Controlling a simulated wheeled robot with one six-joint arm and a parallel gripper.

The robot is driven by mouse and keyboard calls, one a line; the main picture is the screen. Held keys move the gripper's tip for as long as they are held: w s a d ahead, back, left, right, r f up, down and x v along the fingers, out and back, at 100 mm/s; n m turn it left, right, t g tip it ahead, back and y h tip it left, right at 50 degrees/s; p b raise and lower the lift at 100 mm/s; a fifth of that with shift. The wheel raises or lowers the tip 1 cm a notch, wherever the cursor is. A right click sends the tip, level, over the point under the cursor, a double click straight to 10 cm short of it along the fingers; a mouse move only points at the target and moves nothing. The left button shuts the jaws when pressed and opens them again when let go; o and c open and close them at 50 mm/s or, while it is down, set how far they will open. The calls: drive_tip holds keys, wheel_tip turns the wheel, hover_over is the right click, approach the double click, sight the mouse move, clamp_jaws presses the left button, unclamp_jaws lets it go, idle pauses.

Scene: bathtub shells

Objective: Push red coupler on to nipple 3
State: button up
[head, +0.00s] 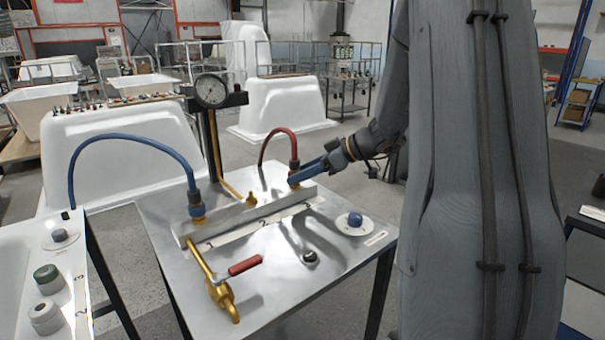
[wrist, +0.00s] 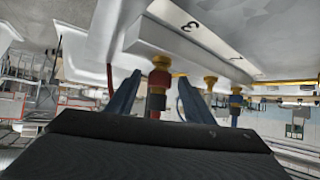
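The red coupler (head: 294,166), dark with a red band, stands upright at the end of the red hose. It is in line with brass nipple 3 (head: 295,186), at the right end of the white manifold block (head: 240,216). In the wrist view the red coupler (wrist: 160,80) meets the brass of nipple 3 (wrist: 161,62); I cannot tell how far on it sits. My gripper (head: 302,178) reaches in from the right. In the wrist view my gripper's blue fingers (wrist: 159,86) are open, one each side of the coupler, with gaps showing.
The blue coupler (head: 195,200) stands on the block's left nipple; the middle nipple (head: 251,199) is bare. A pressure gauge (head: 211,90) stands behind. A red-handled brass valve (head: 222,292), a black knob (head: 310,256) and a blue button (head: 355,220) are on the metal table (head: 290,300).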

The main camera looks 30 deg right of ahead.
drive_tip(key=b+v, duration=0.1)
drive_tip(key=v, duration=0.6)
drive_tip(key=shift+s+d+r, duration=0.2)
drive_tip(key=shift+s+d, duration=0.05)
drive_tip(key=shift+d, duration=0.05)
idle(0.4)
